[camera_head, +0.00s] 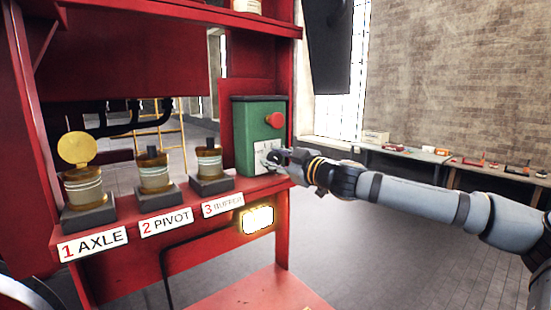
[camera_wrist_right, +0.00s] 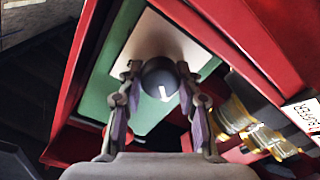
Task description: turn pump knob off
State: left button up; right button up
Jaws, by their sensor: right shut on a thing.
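The pump box is a green box (camera_head: 258,128) on the red shelf, with a red round button (camera_head: 274,119) on its front and a white plate (camera_head: 265,148) below it. The pump knob (camera_wrist_right: 160,78) is dark and round with a white mark, in front of a pale plate (camera_wrist_right: 150,42) in the right wrist view. My right gripper (camera_head: 274,158) reaches it from the right; in the wrist view its two fingers (camera_wrist_right: 160,92) are closed on either side of the knob. In the head view the fingers mostly hide the knob. My left gripper is not seen.
Three oil cups stand left of the box on the red shelf (camera_head: 110,225), labelled axle (camera_head: 85,188), pivot (camera_head: 155,175) and buffer (camera_head: 209,163). A bench (camera_head: 400,164) with small items is at the back right.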

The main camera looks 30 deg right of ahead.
jog(key=shift+f+n, duration=0.15)
jog(key=shift+n, duration=0.85)
jog(key=shift+a, duration=0.1)
jog(key=o, duration=1.2)
jog(key=shift+c, duration=0.2)
